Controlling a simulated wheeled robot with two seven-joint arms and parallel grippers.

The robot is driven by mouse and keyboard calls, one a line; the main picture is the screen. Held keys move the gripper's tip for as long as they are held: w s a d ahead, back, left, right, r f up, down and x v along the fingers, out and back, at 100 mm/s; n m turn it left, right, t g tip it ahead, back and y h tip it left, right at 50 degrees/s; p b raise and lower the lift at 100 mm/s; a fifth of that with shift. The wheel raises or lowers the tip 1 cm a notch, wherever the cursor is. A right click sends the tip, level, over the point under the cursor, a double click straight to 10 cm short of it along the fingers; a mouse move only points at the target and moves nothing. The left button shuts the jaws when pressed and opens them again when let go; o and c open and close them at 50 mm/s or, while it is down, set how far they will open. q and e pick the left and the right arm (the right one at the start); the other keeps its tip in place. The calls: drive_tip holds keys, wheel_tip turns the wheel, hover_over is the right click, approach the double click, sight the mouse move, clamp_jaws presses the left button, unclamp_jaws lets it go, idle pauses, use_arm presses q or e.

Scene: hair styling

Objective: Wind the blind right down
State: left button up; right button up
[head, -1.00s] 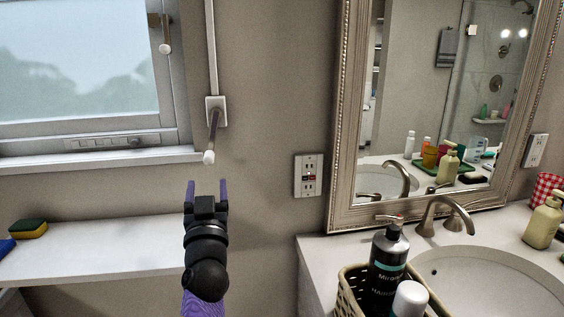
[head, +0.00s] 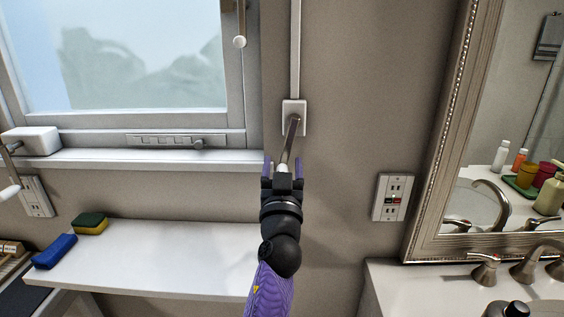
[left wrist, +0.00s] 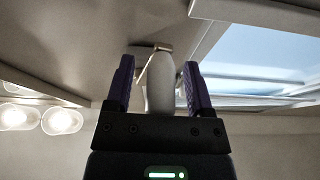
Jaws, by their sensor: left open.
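A crank with a white wall box (head: 294,117) is mounted on the wall to the right of the window. Its metal arm (head: 289,143) hangs down and ends in a white knob (head: 282,168). My left gripper (head: 283,166) is open at the knob, pointing at the wall. In the left wrist view the white knob (left wrist: 160,86) stands between the two purple fingers, with a gap visible on the left and little on the right. A white rod (head: 295,50) runs up from the wall box. No lowered blind shows over the window pane (head: 130,60). My right gripper is not in view.
A second crank (head: 12,165) and its white box (head: 33,141) are at the window's left. Below, a white shelf (head: 170,255) holds sponges (head: 90,223). A wall socket (head: 393,197) and framed mirror (head: 437,150) are to the right. A small pull knob (head: 239,42) hangs by the window.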

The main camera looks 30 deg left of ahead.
use_arm(q)
clamp_jaws()
idle(1.3)
